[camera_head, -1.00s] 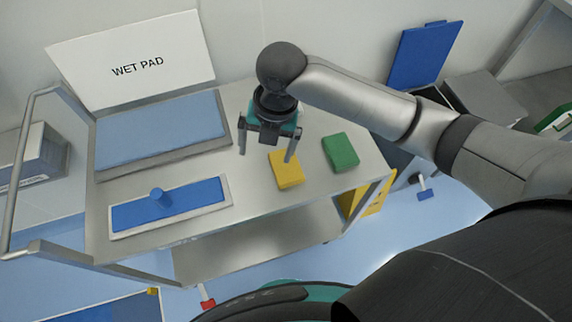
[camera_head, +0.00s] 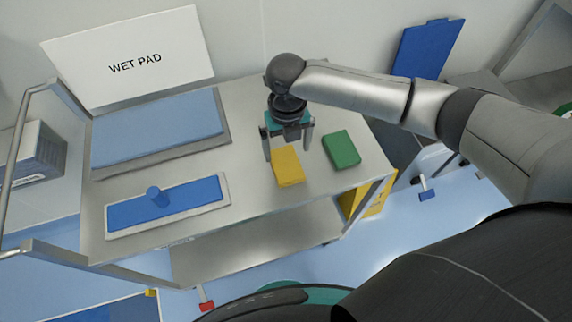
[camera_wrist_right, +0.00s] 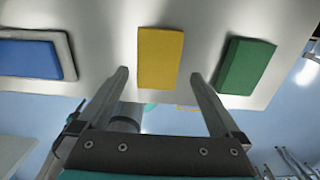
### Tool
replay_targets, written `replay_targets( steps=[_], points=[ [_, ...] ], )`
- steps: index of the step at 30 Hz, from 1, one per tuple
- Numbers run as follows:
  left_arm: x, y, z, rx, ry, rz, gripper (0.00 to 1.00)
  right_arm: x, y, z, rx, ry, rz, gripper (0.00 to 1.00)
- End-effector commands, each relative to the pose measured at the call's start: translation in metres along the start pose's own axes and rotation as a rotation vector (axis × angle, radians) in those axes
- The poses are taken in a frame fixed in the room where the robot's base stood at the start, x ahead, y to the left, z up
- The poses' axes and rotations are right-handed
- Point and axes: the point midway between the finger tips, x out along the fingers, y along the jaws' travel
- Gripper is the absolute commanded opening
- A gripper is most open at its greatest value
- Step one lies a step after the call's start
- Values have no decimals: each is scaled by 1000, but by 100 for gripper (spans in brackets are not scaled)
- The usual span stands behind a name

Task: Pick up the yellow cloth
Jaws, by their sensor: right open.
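The yellow cloth (camera_head: 287,167) is a folded rectangular block lying on the metal cart top, left of a green cloth. My right gripper (camera_head: 287,154) is open and empty, just above and behind the yellow cloth in the head view. In the right wrist view the yellow cloth (camera_wrist_right: 160,57) lies ahead of and between the two spread fingertips (camera_wrist_right: 158,74), with space on both sides. The fingers do not appear to touch it. My left gripper is not in view.
The green cloth (camera_head: 341,150) lies close to the right. A blue pad with a knob (camera_head: 168,203) sits in a tray at the front left. The cart's front edge is near.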

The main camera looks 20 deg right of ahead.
Motion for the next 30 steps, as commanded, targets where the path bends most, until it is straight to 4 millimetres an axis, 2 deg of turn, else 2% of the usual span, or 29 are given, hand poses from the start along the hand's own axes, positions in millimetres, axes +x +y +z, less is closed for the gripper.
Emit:
replay_targets(
  steps=[5, 12, 22, 30],
  points=[
    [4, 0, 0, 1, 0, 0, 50, 14, 1, 1, 1, 0, 0, 100],
    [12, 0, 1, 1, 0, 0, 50, 49, 3, 3, 0, 0, 0, 100],
    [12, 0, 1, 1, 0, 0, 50, 55, 3, 3, -1, -2, 0, 100],
    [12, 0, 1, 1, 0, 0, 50, 54, 3, 3, 0, -2, 0, 70]
  ],
)
